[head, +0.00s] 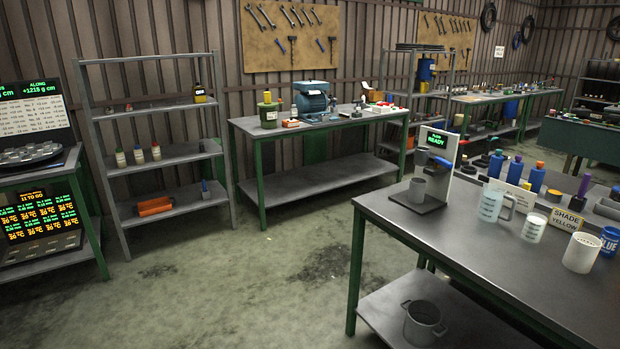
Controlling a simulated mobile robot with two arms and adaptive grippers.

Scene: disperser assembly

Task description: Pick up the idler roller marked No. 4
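I cannot make out any roller with a No. 4 marking in the head view. Several small round grey pieces sit on a dark round plate (30,154) on the stand at the far left; their marks are too small to read. Neither of my grippers is in view.
A metal shelf rack (112,178) stands beside the left stand. A workbench (350,165) with a blue motor (313,98) is at the back. The front right bench (470,240) holds a dispenser (434,165) and cups. The concrete floor (240,285) between them is clear.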

